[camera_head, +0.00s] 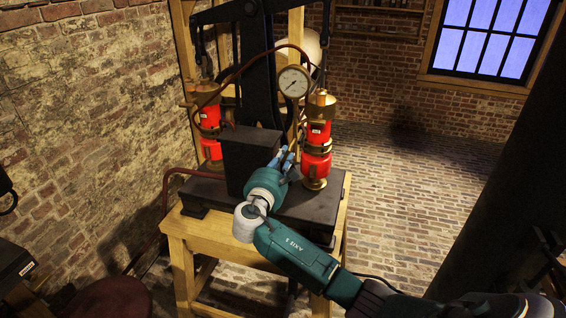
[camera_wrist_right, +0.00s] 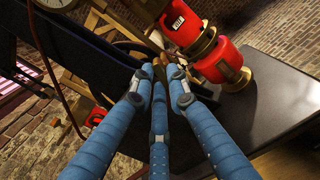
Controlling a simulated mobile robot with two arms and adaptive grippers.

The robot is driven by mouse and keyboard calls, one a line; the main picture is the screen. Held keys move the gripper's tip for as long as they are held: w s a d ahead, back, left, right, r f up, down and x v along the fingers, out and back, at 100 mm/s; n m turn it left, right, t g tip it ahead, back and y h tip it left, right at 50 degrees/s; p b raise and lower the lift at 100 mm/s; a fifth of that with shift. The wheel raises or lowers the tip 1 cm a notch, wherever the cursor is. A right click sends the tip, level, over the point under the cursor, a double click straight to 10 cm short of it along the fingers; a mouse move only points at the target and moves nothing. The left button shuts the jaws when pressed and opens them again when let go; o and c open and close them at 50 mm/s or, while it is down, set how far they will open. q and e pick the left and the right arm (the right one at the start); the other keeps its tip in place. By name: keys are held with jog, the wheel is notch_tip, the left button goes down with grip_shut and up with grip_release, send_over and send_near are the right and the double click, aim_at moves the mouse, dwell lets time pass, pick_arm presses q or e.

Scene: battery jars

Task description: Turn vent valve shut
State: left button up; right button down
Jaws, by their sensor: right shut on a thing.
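My right gripper (camera_head: 289,160) reaches in over the front of the dark base plate. In the right wrist view its blue fingers (camera_wrist_right: 161,72) come together around a small brass-brown piece, which looks like the vent valve (camera_wrist_right: 157,58). Most of the valve is hidden by the fingers, and how far it is turned cannot be told. In the head view the gripper hides it. A red and brass jar (camera_head: 317,140) stands just right of the fingertips; it also shows in the right wrist view (camera_wrist_right: 222,62). My left gripper is not in view.
A pressure gauge (camera_head: 293,82) sits above the fingertips. A dark block (camera_head: 250,155) stands close left of the gripper. A second red jar (camera_head: 210,118) is behind it. The base plate (camera_head: 325,205) rests on a wooden stand (camera_head: 190,232). The brick floor at right is clear.

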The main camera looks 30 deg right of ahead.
jog(key=m+b, duration=0.1)
jog(key=m, duration=0.1)
jog(key=m+b, duration=0.4)
jog(key=shift+s+f+m, duration=0.15)
jog(key=shift+f+m, duration=0.15)
jog(key=shift+s+d+m+b, duration=0.1)
jog(key=shift+m+b, duration=1.55)
jog(key=shift+m, duration=0.05)
jog(key=shift+d+m+b, duration=0.1)
jog(key=shift+m+b, duration=1.55)
jog(key=shift+m, duration=0.05)
jog(key=c, duration=1.7)
grip_release()
jog(key=shift+r, duration=0.15)
jog(key=v, duration=1.2)
jog(key=shift+s, duration=0.15)
